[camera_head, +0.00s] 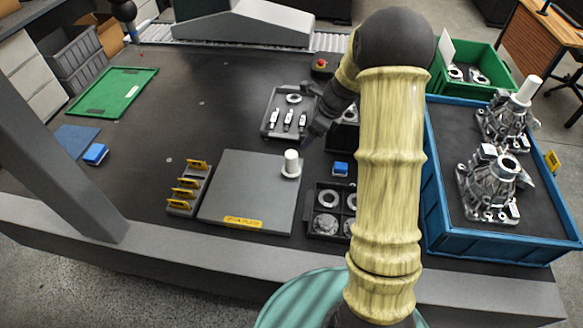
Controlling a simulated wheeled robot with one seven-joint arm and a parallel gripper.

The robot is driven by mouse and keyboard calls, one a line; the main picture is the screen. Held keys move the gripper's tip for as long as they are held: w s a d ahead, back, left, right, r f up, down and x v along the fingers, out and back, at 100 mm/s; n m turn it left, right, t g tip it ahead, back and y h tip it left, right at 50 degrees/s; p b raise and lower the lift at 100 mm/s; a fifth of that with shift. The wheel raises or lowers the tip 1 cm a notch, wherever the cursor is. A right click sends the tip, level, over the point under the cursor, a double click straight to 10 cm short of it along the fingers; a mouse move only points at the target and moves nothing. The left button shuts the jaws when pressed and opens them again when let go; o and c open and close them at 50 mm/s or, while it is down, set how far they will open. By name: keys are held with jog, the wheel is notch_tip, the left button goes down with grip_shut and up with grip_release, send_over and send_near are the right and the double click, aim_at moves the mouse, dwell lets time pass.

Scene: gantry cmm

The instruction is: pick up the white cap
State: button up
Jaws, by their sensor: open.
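A white cap (291,161) stands upright near the upper right corner of a dark grey plate (240,190). It looks like a short cylinder on a wider pale base. My gripper (309,138) is above and to the right of this cap in the picture, apart from it. It is small, dark and open, with nothing seen between its fingers. Another white cylindrical piece (529,90) stands on a metal housing (505,120) in the blue crate (505,243) at the right.
A tray with metal parts (268,131) lies behind the plate, and a dark divided tray (312,227) lies to its right. A rack with yellow tags (180,204) stands at its left. A small blue block (340,169) is nearby. The table's left middle is mostly clear.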

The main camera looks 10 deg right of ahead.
aim_at(294, 156)
jog(key=x, duration=1.2)
jog(key=shift+f+p, duration=0.1)
jog(key=shift+p, duration=0.25)
jog(key=shift+a, duration=0.1)
jog(key=shift+w+p+x, duration=0.2)
jog(key=shift+p+x, duration=0.3)
jog(key=shift+x, duration=2.05)
jog(key=c, duration=1.1)
